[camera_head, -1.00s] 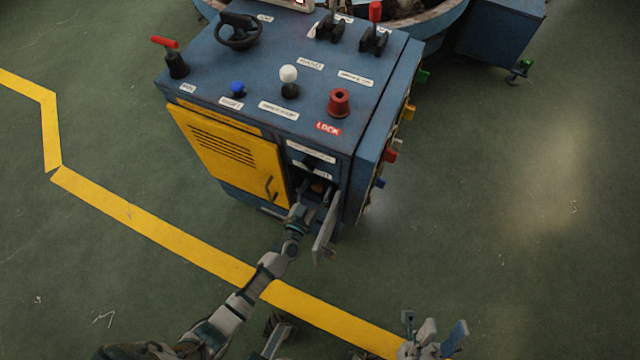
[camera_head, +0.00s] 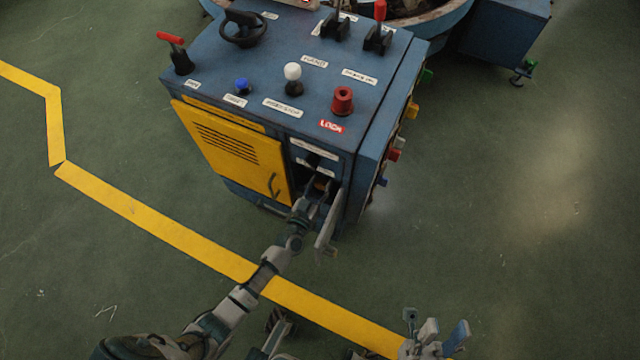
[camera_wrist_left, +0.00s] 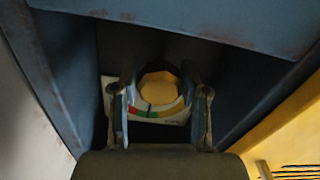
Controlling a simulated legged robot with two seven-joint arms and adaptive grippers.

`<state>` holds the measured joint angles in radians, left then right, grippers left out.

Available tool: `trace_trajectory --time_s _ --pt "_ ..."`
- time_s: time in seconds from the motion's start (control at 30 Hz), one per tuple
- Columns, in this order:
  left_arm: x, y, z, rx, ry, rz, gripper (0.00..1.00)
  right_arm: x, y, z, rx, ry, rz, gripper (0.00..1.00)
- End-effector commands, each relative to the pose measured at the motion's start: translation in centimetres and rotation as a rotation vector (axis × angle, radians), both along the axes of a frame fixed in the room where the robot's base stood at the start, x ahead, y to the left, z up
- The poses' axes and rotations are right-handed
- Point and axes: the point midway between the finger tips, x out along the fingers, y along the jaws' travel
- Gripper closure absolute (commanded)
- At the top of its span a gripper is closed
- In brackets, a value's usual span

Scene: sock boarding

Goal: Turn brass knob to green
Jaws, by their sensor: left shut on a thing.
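The brass knob (camera_wrist_left: 158,90) sits inside a small dark compartment at the front of the blue machine (camera_head: 268,75). Behind it is a pale dial plate (camera_wrist_left: 146,111) with green, yellow and red bands. My left gripper (camera_wrist_left: 160,98) is shut on the knob, with one finger on each side. In the head view the left gripper (camera_head: 317,190) reaches into the compartment, and the knob is mostly hidden there. A pointer on the knob cannot be made out. My right gripper (camera_head: 432,330) is empty, fingers spread, low over the floor.
A grey compartment door (camera_head: 328,225) hangs open just right of my left wrist. A yellow vented door (camera_head: 228,150) is shut on the left. The machine top carries a red LOCK knob (camera_head: 343,101), a white-balled lever (camera_head: 293,76) and a handwheel (camera_head: 243,28). The right floor is clear.

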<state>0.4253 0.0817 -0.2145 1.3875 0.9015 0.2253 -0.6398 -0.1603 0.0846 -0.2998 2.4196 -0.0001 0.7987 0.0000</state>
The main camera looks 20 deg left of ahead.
Motion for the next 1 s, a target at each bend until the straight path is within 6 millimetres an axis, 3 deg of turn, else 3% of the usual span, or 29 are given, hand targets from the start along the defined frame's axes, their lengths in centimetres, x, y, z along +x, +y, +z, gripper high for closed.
trace_trajectory --time_s 0.17,0.2,0.3,0.67,0.77,1.0 --pt "0.0 0.0 0.0 0.000 0.000 0.001 0.91 0.0 0.0 -0.5 -0.001 0.016 0.000 0.60" --pt "0.0 0.0 0.0 0.000 0.000 0.001 0.53 0.0 0.0 -0.5 -0.002 0.017 0.001 0.60" --pt "0.0 0.0 -0.1 0.001 0.000 0.001 0.30 0.0 0.0 -0.5 -0.002 0.018 0.001 0.60" --pt "-0.4 0.0 -0.1 0.000 0.000 0.000 0.30 -0.1 0.0 -0.1 0.001 0.006 -0.002 0.60" --pt "-1.6 0.0 -0.2 0.000 0.002 0.000 0.30 -0.1 0.0 -0.1 0.001 0.007 -0.001 0.60" --pt "-6.9 0.3 -0.3 0.000 0.003 0.001 0.30 -0.1 0.0 -0.1 0.000 0.008 -0.001 0.60"
